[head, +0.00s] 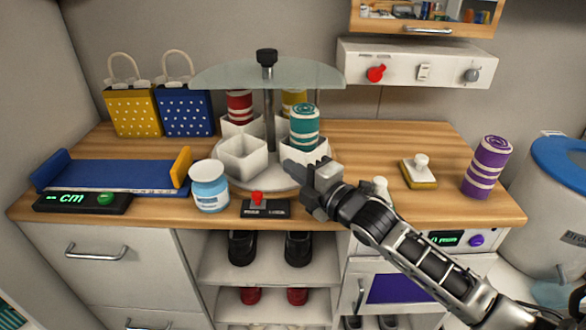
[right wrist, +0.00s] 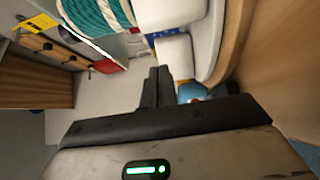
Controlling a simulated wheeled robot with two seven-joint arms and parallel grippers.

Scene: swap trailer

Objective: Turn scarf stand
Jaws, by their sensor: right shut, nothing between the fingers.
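The scarf stand stands on the wooden counter, with a round white base (head: 258,181), a dark central post (head: 269,118), a glass top disc (head: 268,74) and a black knob (head: 267,57). Its white square cups hold a red scarf (head: 239,107), a yellow scarf (head: 292,102) and a teal scarf (head: 304,126). The front-left cup (head: 242,156) is empty. My right gripper (head: 290,168) is shut and empty at the front right of the stand, close to the teal scarf's cup. The teal scarf (right wrist: 98,15) also shows in the right wrist view. My left gripper is not in view.
A purple scarf roll (head: 486,167) and a yellow pad (head: 419,174) are at the right. A blue tray (head: 112,175) and gift bags (head: 184,108) are at the left.

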